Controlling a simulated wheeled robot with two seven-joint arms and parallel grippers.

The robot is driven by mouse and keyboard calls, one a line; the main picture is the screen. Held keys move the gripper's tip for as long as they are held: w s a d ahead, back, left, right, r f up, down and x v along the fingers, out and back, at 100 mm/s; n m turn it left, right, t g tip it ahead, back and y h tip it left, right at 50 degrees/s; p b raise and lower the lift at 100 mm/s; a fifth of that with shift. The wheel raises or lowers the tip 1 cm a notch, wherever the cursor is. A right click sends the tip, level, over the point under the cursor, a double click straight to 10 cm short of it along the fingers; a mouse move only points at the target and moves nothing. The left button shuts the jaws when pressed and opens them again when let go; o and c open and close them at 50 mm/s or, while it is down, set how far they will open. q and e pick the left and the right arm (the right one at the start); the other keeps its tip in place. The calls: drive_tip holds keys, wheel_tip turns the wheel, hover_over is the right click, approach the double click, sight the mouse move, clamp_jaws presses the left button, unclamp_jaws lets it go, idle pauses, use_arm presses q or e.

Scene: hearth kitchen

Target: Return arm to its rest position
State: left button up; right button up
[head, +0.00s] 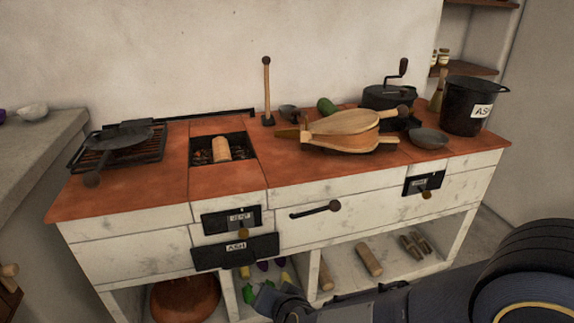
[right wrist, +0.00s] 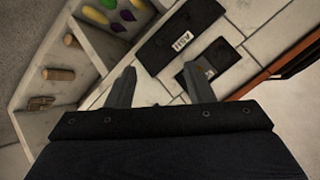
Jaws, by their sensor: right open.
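My right arm comes in from the lower right of the head view, low in front of the hearth counter (head: 120,190). My right gripper (head: 268,298) is in front of the open lower shelves. In the right wrist view, my right gripper (right wrist: 159,82) has its two fingers spread apart with nothing between them. Beyond the fingers are the white counter front and the black ASH plate (right wrist: 180,37). My left arm and left gripper are not in view.
On the counter stand a grill rack with a pan (head: 122,140), a fire pit with a log (head: 221,149), bellows (head: 340,130), a black grinder pot (head: 388,97) and an ash bucket (head: 468,108). A black handle (head: 315,210) sticks out in front. The shelves hold vegetables and logs (head: 365,258).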

drive_tip(key=s+d+r+n+g+y, duration=0.1)
drive_tip(key=s+d+r, duration=0.35)
drive_tip(key=d, duration=0.45)
drive_tip(key=s+d+r+n+g+y, duration=0.1)
drive_tip(key=s+d+r+g, duration=0.1)
drive_tip(key=s+d+r, duration=0.35)
drive_tip(key=s+d+f+h, duration=0.3)
drive_tip(key=s+d, duration=0.5)
drive_tip(key=d, duration=0.2)
wheel_tip(320, 180, up, 30)
drive_tip(key=p, duration=3)
drive_tip(key=shift+a+g+p, duration=0.3)
drive_tip(key=shift+g, duration=0.1)
